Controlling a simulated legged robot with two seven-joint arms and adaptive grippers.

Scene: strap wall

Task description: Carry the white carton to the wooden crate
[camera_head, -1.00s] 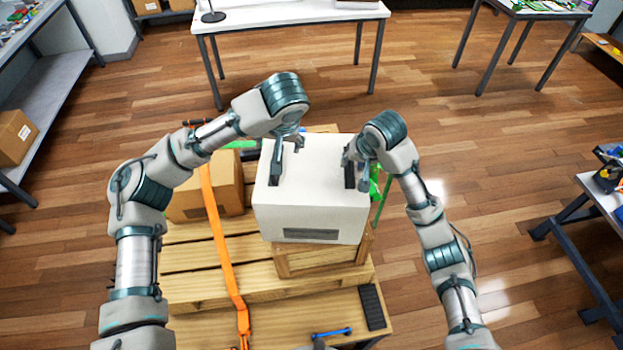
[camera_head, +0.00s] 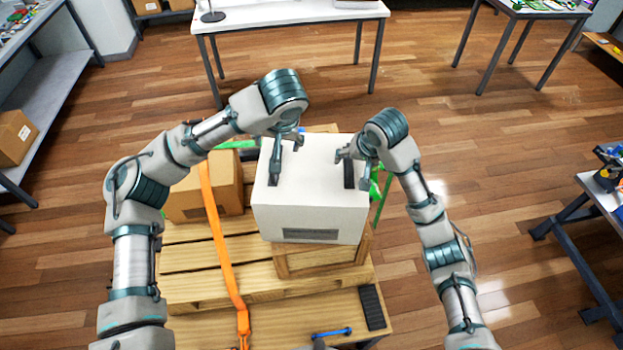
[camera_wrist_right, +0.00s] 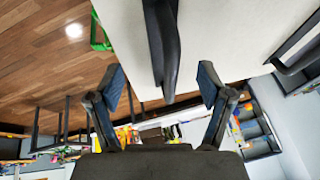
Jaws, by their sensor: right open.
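The white carton (camera_head: 318,205) rests on top of the wooden crate (camera_head: 325,262), which shows below its front edge. The carton has a dark slot on its front and black handles on top. My right gripper (camera_head: 354,158) is open at the right handle (camera_head: 349,176). In the right wrist view its fingers (camera_wrist_right: 160,82) stand apart with the black handle (camera_wrist_right: 163,40) in front of the gap, and they are not closed on it. My left gripper (camera_head: 286,155) is at the left handle (camera_head: 273,180); the handle is partly hidden and I cannot tell its grip.
A brown cardboard box (camera_head: 205,190) stands left of the carton on the wooden pallet (camera_head: 190,290). A green strap (camera_head: 383,195) hangs at the right. A white table (camera_head: 290,15) stands behind, with open floor between.

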